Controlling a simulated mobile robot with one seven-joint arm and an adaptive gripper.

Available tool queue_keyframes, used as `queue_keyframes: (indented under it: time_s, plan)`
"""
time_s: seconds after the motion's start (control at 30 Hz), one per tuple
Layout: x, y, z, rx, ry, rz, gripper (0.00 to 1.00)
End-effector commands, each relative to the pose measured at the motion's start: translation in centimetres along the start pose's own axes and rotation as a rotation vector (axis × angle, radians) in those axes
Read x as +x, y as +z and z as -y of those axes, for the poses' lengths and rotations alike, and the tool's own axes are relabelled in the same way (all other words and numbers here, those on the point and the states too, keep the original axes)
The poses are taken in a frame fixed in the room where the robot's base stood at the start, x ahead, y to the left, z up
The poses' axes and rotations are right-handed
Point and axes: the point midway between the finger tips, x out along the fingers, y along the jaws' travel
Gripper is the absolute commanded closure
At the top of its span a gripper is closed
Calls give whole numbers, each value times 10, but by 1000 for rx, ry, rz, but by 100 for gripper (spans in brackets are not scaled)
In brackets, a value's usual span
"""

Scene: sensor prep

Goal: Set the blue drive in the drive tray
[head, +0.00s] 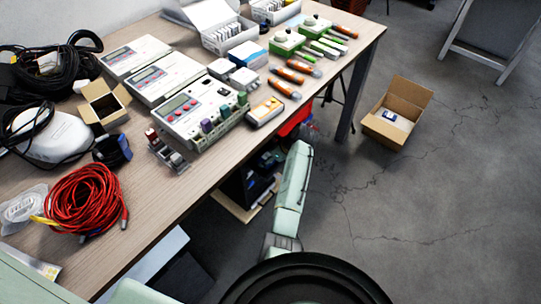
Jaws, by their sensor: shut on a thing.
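A small grey holder (162,153), which looks like the drive tray, stands on the table at the front left corner of the nearest instrument. A dark red piece stands at its far end and grey pieces at its near end. I cannot make out a drive that is clearly blue. A bluish-purple stick (206,126) stands upright in the front edge of the nearest instrument, with grey and green ones to its right. My pale green arm rises beside the table's front edge. I cannot make out my gripper or anything in it.
The instrument (186,108) stands mid-table, with an open carton (103,103) and a red cable coil (85,196) to the left. Orange-handled tools (286,75) lie to the right. Bare tabletop (150,215) runs along the front. An open box (396,113) is on the floor.

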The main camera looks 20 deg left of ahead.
Motion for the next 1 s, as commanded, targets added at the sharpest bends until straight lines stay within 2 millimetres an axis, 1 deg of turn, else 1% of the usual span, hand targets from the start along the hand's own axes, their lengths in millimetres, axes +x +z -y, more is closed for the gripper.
queue_keyframes:
  time_s: [0.1,0.43,0.47,0.5,0.57,0.87,0.97,1.0]
  plan:
    - [6,-4,1,1,-1,1,56]
    - [9,-6,1,0,-1,1,56]
    - [8,-6,1,-1,-1,1,24]
    - [8,-6,1,-1,-1,1,21]
    - [8,-6,1,-1,-1,1,17]
    - [8,-5,1,-1,-1,1,17]
    - [2,-4,1,0,-3,1,17]
    - [-3,-4,2,0,-3,2,17]
